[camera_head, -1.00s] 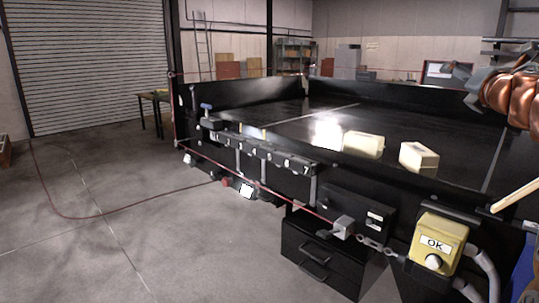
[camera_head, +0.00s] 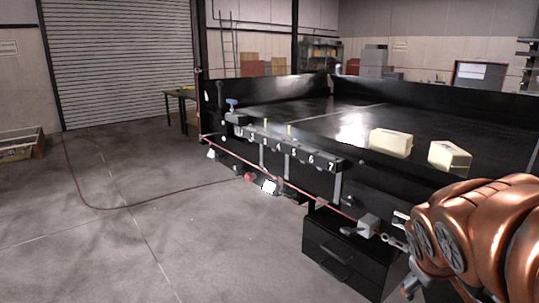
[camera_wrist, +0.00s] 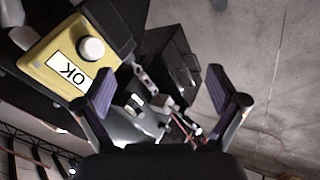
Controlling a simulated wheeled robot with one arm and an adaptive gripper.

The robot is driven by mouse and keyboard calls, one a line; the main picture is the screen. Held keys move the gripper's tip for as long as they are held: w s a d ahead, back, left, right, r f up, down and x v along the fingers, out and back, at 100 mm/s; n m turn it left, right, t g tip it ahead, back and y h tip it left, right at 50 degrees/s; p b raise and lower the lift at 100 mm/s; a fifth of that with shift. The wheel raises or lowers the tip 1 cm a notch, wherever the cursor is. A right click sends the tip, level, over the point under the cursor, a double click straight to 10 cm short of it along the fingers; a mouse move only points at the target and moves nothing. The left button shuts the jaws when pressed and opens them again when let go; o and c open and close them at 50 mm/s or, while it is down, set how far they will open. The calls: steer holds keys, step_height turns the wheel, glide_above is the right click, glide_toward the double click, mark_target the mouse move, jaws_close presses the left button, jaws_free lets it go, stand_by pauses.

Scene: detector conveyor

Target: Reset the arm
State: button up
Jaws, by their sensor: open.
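My copper-coloured arm shows at the lower right of the head view, in front of the conveyor's near side. My gripper (camera_wrist: 168,95) is open in the wrist view, with its two dark-padded fingers apart and nothing between them. Beyond the fingers, at the upper left, is a yellow box (camera_wrist: 48,55) marked OK with a round white button (camera_wrist: 92,49). The fingers appear apart from the box, with the left finger closest to it in the picture. In the head view the arm hides the place where the yellow box stood.
The black conveyor (camera_head: 300,118) has high walls and carries two cream boxes (camera_head: 390,142) (camera_head: 450,156). Numbered levers (camera_head: 285,150) line its near side. A black drawer cabinet (camera_head: 345,255) stands below. The floor at left is open, crossed by a red cable (camera_head: 150,202).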

steer(key=s+a+f+m+g+y, duration=0.1)
steer(key=s+a+f+g+y, duration=0.1)
steer(key=s+a+f, duration=0.3)
steer(key=s+a+f+m+g+y, duration=0.1)
steer(key=s+a+f+g, duration=0.3)
steer(key=s+a, duration=0.7)
steer(key=s+f+y, duration=0.1)
steer(key=s+f, duration=0.1)
steer(key=s, duration=0.1)
steer(key=shift+a+g+y+b, duration=0.15)
steer(key=shift+g+y+b, duration=0.15)
steer(key=shift+y, duration=0.1)
